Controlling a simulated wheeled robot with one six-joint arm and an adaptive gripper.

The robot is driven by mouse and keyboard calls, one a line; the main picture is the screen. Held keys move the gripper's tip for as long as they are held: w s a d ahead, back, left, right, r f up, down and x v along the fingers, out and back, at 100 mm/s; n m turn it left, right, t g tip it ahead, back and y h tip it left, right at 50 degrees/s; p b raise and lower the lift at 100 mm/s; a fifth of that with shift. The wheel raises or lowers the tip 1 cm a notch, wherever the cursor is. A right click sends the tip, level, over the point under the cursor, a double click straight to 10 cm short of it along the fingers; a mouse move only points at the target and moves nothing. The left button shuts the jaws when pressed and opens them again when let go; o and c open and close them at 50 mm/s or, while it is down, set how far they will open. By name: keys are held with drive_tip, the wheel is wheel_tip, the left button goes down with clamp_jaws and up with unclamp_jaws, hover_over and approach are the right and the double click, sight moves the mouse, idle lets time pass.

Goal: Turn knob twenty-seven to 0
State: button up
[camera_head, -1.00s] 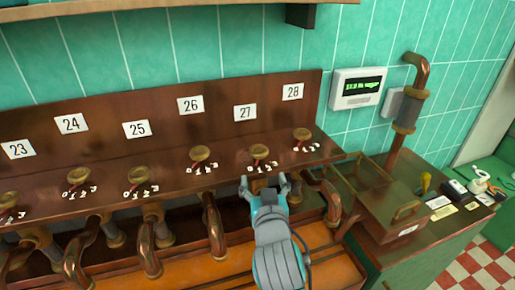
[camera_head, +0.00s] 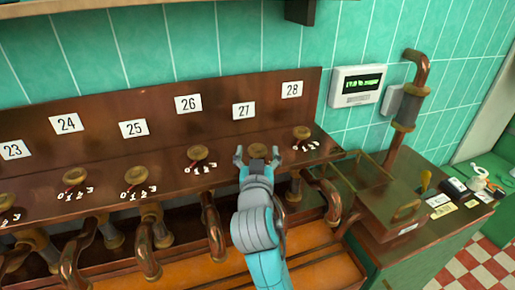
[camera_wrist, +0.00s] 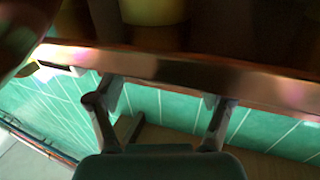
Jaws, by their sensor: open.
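Knob twenty-seven (camera_head: 258,150) is a round brass knob on the brown shelf, below the white label 27 (camera_head: 243,111). My gripper (camera_head: 257,156) is open, with one finger on each side of the knob in the head view. I cannot tell whether the fingers touch it. My gripper hides the dial numbers and pointer of this knob. In the wrist view the open fingers (camera_wrist: 160,103) show in front of a copper-coloured edge (camera_wrist: 190,72), with green tiles behind. Knob twenty-seven cannot be made out clearly there.
Knob twenty-six (camera_head: 197,153) stands to the left and knob twenty-eight (camera_head: 301,132) close to the right. Copper pipes (camera_head: 213,225) hang below the shelf (camera_head: 225,172). A display box (camera_head: 357,85) hangs on the tiled wall. A lidded copper box (camera_head: 385,200) stands at the right.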

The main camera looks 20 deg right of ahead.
drive_tip(key=shift+x, duration=1.1)
drive_tip(key=c, duration=1.2)
drive_tip(key=shift+h, duration=0.3)
drive_tip(key=shift+a+m+g+h, duration=0.1)
drive_tip(key=shift+m+g+h, duration=0.2)
drive_tip(key=shift+m+h, duration=0.1)
drive_tip(key=shift+m+g+h, duration=0.8)
drive_tip(key=shift+m+h, duration=0.3)
drive_tip(key=shift+h, duration=0.3)
